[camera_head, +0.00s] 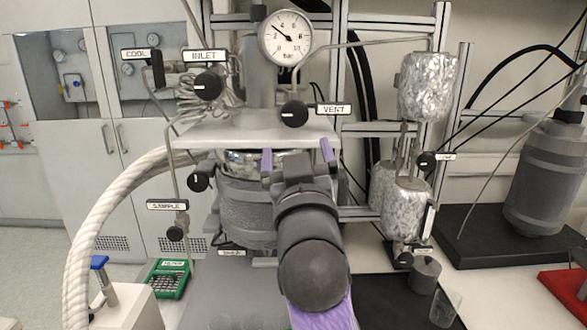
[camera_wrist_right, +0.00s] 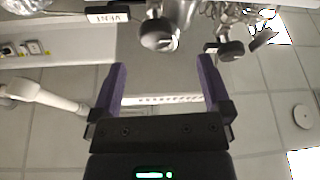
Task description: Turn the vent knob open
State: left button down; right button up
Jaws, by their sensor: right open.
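The vent knob (camera_head: 294,114) is a round black knob with a white mark, on the reactor head left of the VENT label (camera_head: 333,109). In the right wrist view the knob (camera_wrist_right: 157,36) shows beyond the fingertips, beside its upside-down label (camera_wrist_right: 105,17). My right gripper (camera_head: 297,156) has its purple fingers apart, pointing up, and shows below the vent knob in the head view. In the wrist view the space between its fingers (camera_wrist_right: 162,66) is empty and the knob is apart from them. My left gripper is not in view.
The pressure gauge (camera_head: 286,38) stands above the knob. The inlet knob (camera_head: 208,85) is to the left, and the grey plate (camera_head: 250,133) lies below the knobs. Foil-wrapped vessels (camera_head: 428,86) stand at the right. A thick white hose (camera_head: 92,235) curves at the left.

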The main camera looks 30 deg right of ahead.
aim_at(295, 113)
jog(key=shift+h, duration=0.3)
jog(key=x, duration=0.3)
jog(key=r+p+x, duration=0.1)
jog(key=x, duration=0.2)
jog(key=p+x, duration=0.1)
jog(key=x, duration=0.2)
jog(key=shift+s+r, duration=0.2)
jog(key=shift+s, duration=0.05)
jog(key=shift+w+d+r, duration=0.1)
jog(key=shift+w+d, duration=0.15)
jog(key=shift+w, duration=0.25)
jog(key=shift+c, duration=0.2)
jog(key=c, duration=1.2)
jog(key=shift+p, duration=0.35)
jog(key=shift+c, duration=0.2)
